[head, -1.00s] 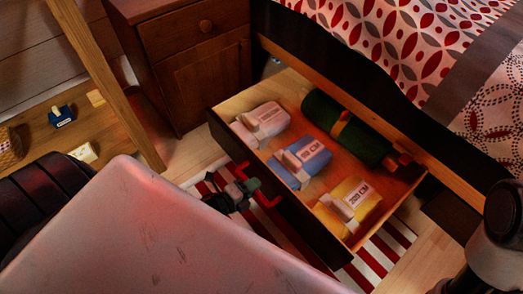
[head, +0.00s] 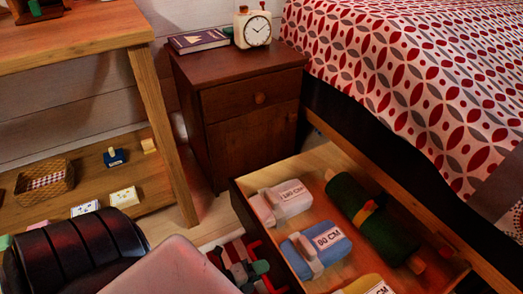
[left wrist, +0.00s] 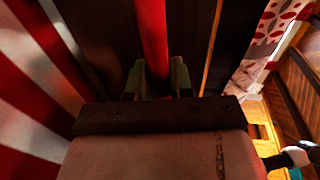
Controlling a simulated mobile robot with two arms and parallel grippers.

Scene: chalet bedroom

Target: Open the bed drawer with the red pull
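The bed drawer (head: 312,168) stands well open from under the bed, its inside visible. Its red pull (head: 256,248) is on the dark front, partly hidden by my left gripper (head: 260,268). In the left wrist view the red pull (left wrist: 153,35) runs between the two fingers of the left gripper (left wrist: 157,78), which appear closed against its sides. The drawer holds a white bundle (head: 280,203), a blue bundle (head: 316,250), a yellow bundle (head: 368,286) and a dark green roll (head: 362,215). The right gripper is out of view.
A brown nightstand (head: 235,75) with a clock (head: 253,28) and a book (head: 199,41) stands close beyond the drawer. A wooden desk leg (head: 166,135) and low shelf (head: 90,180) are at left. The bed (head: 410,70) fills the right. A striped rug lies below.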

